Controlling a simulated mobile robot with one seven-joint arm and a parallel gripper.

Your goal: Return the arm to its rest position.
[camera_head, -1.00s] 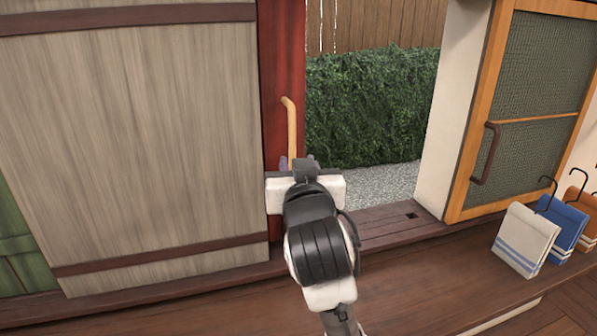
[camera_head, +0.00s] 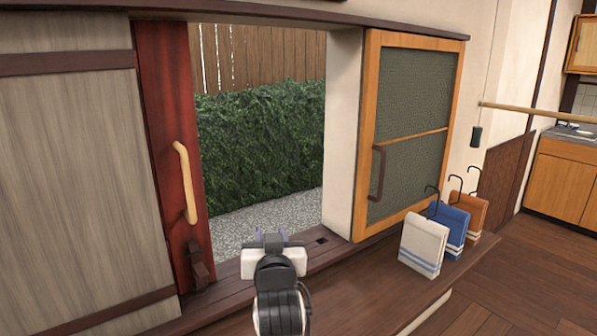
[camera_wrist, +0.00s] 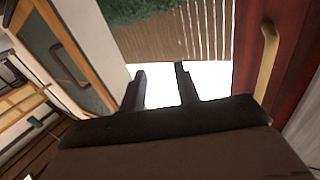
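My gripper (camera_head: 272,235) is open and empty in the head view, low in the middle, in front of the open doorway. In the wrist view its two dark fingers (camera_wrist: 160,88) stand apart with nothing between them. The pale curved handle (camera_head: 185,182) on the dark red door (camera_head: 165,120) is left of my gripper and clear of it. The handle also shows at the right of the wrist view (camera_wrist: 266,62).
A wood-framed mesh panel (camera_head: 415,130) with a brown handle stands right of the doorway. White (camera_head: 424,243), blue (camera_head: 450,222) and orange (camera_head: 468,215) hooked items stand below it. The wooden floor (camera_head: 510,290) at the lower right is clear.

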